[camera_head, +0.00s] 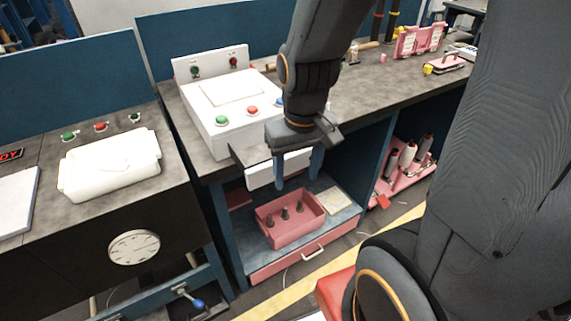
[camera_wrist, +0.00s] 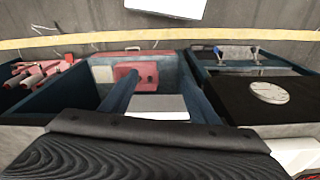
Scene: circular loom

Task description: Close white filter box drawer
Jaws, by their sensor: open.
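The white filter box (camera_head: 222,128) stands on the grey counter, with green and red buttons on its top. A white drawer front (camera_head: 259,177) sticks out past the counter's front edge below the box, so the drawer looks pulled out. Its right part is partly hidden by my gripper. I cannot tell whether a finger touches the drawer.
Below, a pink bin (camera_head: 289,233) with several dark pegs sits on a shelf above a pink drawer (camera_head: 300,260). Spools on a pink rack (camera_head: 403,178) stand in the right bay. A white lidded tub (camera_head: 110,165) is on the left counter.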

